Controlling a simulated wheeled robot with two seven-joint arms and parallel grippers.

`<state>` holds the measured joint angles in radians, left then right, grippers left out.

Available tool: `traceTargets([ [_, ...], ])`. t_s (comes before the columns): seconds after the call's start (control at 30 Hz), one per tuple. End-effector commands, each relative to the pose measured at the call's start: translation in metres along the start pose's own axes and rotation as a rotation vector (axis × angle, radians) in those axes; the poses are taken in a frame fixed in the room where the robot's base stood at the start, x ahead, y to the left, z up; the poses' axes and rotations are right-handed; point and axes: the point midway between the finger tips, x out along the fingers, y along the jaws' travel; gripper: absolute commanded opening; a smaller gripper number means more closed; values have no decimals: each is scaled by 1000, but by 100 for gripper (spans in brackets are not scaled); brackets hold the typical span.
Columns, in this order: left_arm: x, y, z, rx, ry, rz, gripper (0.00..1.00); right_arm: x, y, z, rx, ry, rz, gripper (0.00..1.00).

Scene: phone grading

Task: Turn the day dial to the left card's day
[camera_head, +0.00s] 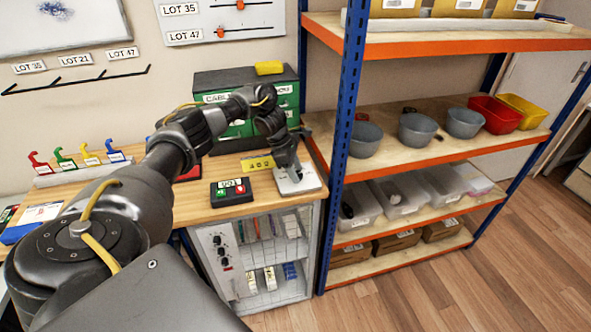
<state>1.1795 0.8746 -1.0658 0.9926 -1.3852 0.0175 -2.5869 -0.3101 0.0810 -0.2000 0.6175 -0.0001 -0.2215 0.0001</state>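My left arm reaches in from the left. My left gripper (294,174) points down over a small pale plate (308,184) at the right end of the wooden bench. The gripper covers the middle of this plate, so I cannot tell whether a dial is there or whether the fingers touch it. The fingers are too small and dark to tell open from shut. I cannot make out a day dial or day writing anywhere. A white and blue card-like item (40,214) lies at the bench's left, its print unreadable. My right gripper is not in view.
A black box (231,192) with a 001 display and green and red buttons stands left of the plate. A yellow 402 sign (257,164) is behind. Green drawers (238,78) stand at the back. A blue-posted shelf (440,145) with bowls and bins closes the right side.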

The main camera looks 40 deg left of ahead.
Motion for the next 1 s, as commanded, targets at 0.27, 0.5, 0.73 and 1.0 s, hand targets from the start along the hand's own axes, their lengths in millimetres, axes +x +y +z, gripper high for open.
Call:
traceTargets([
  [0.27, 0, 0, 0, 0, 0, 0, 10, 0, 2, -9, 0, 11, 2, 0],
  [0.5, 0, 0, 0, -17, 0, 7, 7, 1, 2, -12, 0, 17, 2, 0],
  [0.73, 0, -2, -1, -109, 1, 45, 7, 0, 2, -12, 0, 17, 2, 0],
  [1.0, 0, -4, 0, -320, 0, 133, 7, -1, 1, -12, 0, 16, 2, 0],
])
